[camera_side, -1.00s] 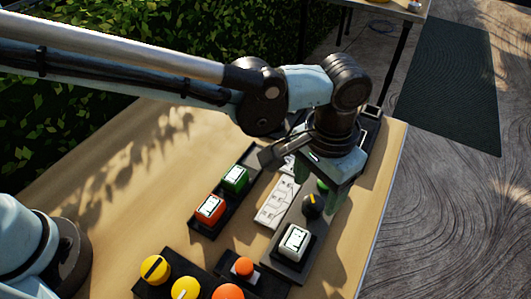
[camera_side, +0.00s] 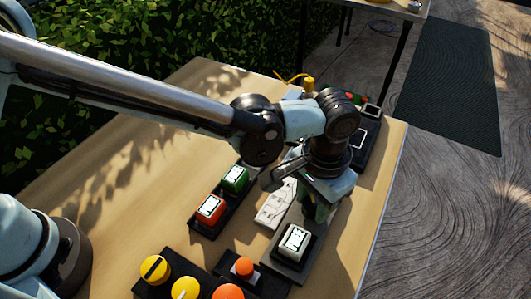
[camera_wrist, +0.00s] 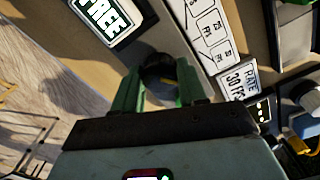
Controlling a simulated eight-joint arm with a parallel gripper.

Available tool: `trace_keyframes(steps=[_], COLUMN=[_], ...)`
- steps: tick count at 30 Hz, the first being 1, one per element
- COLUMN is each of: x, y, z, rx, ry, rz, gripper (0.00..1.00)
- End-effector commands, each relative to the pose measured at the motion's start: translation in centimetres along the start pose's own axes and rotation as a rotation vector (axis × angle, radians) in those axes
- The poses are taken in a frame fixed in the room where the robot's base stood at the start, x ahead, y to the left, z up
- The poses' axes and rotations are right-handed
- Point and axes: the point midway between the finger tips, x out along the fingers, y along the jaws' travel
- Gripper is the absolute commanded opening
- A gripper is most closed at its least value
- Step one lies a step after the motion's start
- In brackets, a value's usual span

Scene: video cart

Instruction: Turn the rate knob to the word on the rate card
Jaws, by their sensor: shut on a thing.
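The black knob (camera_wrist: 158,70) with a yellow pointer mark sits between the green fingers of my gripper (camera_wrist: 157,88) in the wrist view. The fingers are shut on it, one on each side. In the side view my gripper (camera_side: 318,210) is low over the dark panel, behind the white button, and hides the knob. The rate card (camera_wrist: 240,82) is white with dark print in the wrist view. It seems to read "RATE 30 FPS". The words around the knob are not readable.
Yellow (camera_side: 155,268) and orange (camera_side: 228,292) knobs are at the front.

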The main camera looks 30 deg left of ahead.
Motion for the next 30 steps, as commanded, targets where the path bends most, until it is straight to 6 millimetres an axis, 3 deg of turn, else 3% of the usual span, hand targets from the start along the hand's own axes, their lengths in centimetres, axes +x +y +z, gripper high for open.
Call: trace_keyframes(steps=[13, 22, 23, 27, 30], x=[-0.02, -0.03, -0.03, -0.02, -0.02], y=[-0.03, -0.04, -0.04, -0.03, -0.02], z=[-0.01, -0.01, -0.01, -0.01, -0.01], rx=[0.175, 0.192, 0.192, 0.191, 0.190], ry=[-0.002, -0.002, -0.002, -0.002, -0.002], rz=[-0.002, -0.002, -0.002, -0.002, -0.002], gripper=[0.11, 0.11, 0.43, 0.64, 0.67])
